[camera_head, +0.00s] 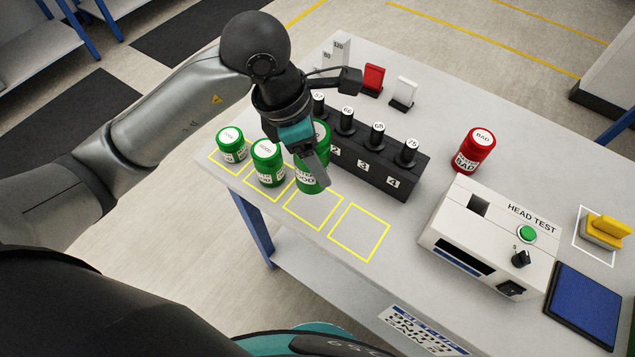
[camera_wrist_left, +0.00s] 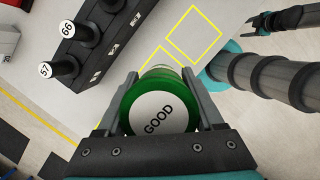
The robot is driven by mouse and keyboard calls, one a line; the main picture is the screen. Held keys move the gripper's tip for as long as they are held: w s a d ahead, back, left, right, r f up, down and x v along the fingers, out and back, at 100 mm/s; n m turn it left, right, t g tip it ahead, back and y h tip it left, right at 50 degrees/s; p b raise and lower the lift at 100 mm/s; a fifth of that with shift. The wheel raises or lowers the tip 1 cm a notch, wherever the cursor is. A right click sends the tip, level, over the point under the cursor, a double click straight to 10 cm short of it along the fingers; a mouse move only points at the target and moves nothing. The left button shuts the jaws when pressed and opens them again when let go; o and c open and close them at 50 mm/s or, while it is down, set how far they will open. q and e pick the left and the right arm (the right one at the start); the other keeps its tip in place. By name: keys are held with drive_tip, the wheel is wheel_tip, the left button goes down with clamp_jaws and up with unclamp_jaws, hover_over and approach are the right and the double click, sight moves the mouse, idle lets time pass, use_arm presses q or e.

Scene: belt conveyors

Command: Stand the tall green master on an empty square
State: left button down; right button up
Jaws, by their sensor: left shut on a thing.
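My left gripper (camera_head: 312,158) is shut on the tall green master (camera_head: 318,180), a green can with a white label. It holds the can upright, apparently a little above the table, over the far edge of the third yellow square (camera_head: 312,210). In the left wrist view the can's lid (camera_wrist_left: 158,112) reads GOOD between the two fingers. The fourth square (camera_head: 359,233) is empty. Two shorter green cans, one (camera_head: 232,147) on the first square and one (camera_head: 267,163) on the second, stand to the left. My right gripper (camera_wrist_left: 258,22) shows small in the left wrist view; its jaw state is unclear.
A black numbered block (camera_head: 375,168) with several black-handled gauges stands just behind the squares. A red BAD can (camera_head: 474,152) and the white HEAD TEST box (camera_head: 490,237) stand to the right. The table's front edge runs close to the squares.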

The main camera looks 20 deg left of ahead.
sight(317, 182)
use_arm(q)
drive_tip(key=shift+f+b, duration=0.45)
drive_tip(key=shift+f, duration=3.45)
drive_tip(key=shift+f, duration=0.2)
unclamp_jaws()
drive_tip(key=shift+r, duration=0.1)
drive_tip(key=shift+r, duration=0.3)
drive_tip(key=p+v, duration=0.1)
drive_tip(key=v, duration=1)
drive_tip(key=shift+s+a+r, duration=0.1)
drive_tip(key=shift+a+r, duration=0.1)
drive_tip(key=shift+r, duration=0.05)
